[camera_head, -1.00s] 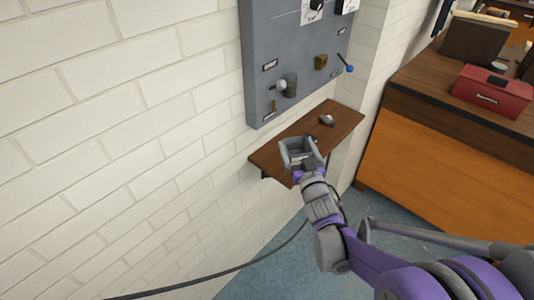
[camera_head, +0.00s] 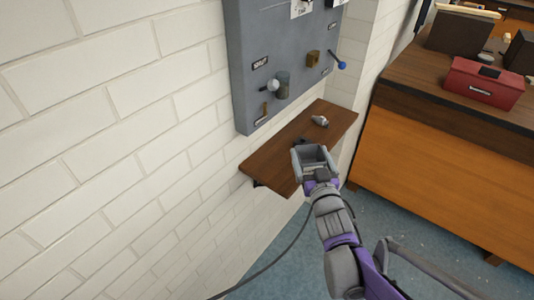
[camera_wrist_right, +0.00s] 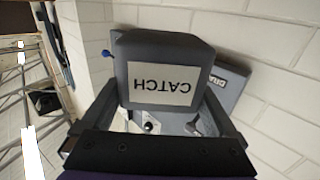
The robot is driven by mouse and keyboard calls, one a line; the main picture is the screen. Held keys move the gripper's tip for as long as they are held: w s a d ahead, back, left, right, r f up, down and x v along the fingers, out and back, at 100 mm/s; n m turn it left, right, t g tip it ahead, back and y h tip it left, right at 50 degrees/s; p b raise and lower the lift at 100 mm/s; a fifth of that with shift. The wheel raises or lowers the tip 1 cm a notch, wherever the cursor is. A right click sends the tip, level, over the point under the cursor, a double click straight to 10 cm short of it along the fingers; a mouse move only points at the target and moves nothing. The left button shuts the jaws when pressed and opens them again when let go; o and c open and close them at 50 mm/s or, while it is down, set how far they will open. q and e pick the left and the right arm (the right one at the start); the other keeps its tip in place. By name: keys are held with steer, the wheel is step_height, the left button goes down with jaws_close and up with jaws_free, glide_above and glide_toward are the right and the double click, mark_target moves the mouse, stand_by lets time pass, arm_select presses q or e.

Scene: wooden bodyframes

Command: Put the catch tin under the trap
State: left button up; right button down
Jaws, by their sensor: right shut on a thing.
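The grey catch tin (camera_head: 314,156) is an open-topped box in the head view. In the right wrist view a white label reading CATCH (camera_wrist_right: 160,84) faces the camera, upside down. My right gripper (camera_head: 320,174) is shut on the tin and holds it in front of the wooden shelf (camera_head: 272,160), overlapping its front edge in the picture. Whether the tin touches the shelf is unclear. A small cloudy cylinder (camera_head: 283,86), perhaps the trap, is on the grey wall panel (camera_head: 250,40), above the shelf and the tin. My left gripper is out of view.
A small metallic object (camera_head: 320,121) lies on the shelf's far part. A red box (camera_head: 484,84) stands on the wooden cabinet (camera_head: 430,160) at right. White brick wall fills the left.

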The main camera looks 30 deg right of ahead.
steer(key=shift+w+a+b, duration=0.4)
steer(key=shift+w, duration=0.45)
steer(key=w+a+b, duration=0.4)
steer(key=w+a, duration=0.1)
steer(key=w, duration=0.7)
steer(key=shift+s+d+f+b, duration=0.15)
steer(key=shift+f+b, duration=0.3)
steer(key=shift+f, duration=1.25)
steer(key=shift+s+d+f+b, duration=0.15)
steer(key=shift+f+b, duration=0.3)
steer(key=shift+f, duration=1.2)
steer(key=shift+w+a+f, duration=0.15)
steer(key=shift+w+a, duration=0.05)
steer(key=shift+f, duration=0.1)
steer(key=shift+c, duration=0.2)
jaws_free()
steer(key=shift+f, duration=0.15)
steer(key=shift+o, duration=0.2)
